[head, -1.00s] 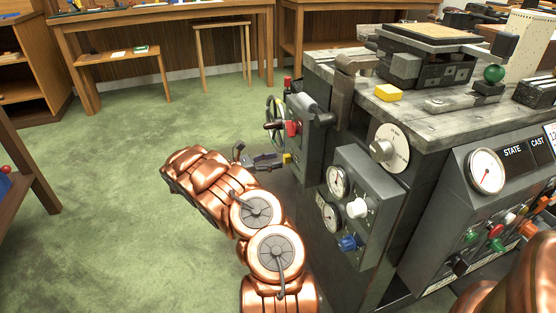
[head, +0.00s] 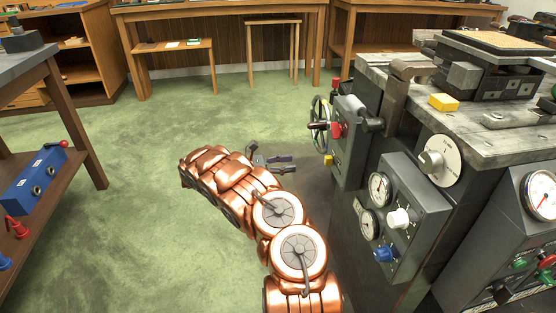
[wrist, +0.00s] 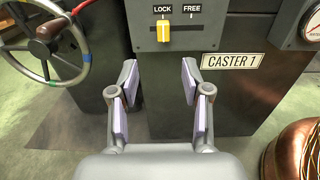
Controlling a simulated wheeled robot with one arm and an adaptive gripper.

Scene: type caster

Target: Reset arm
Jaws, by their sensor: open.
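My copper-coloured arm reaches forward over the green floor in the head view. My gripper (head: 278,163) is at its far end, left of the type caster (head: 400,250). In the wrist view my gripper (wrist: 157,92) is open, its two pale-padded fingers apart with nothing between them. Beyond the fingers is the caster's dark front panel with a CASTER 1 label (wrist: 232,65). A yellow lever (wrist: 163,32) sits below the LOCK and FREE marks, under LOCK or between the two. The fingers appear apart from the panel.
A handwheel (wrist: 50,45) stands left of the panel and also shows in the head view (head: 320,123). A table (head: 60,110) with a blue box (head: 36,180) on its lower shelf is at left. Open green floor lies between it and my arm.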

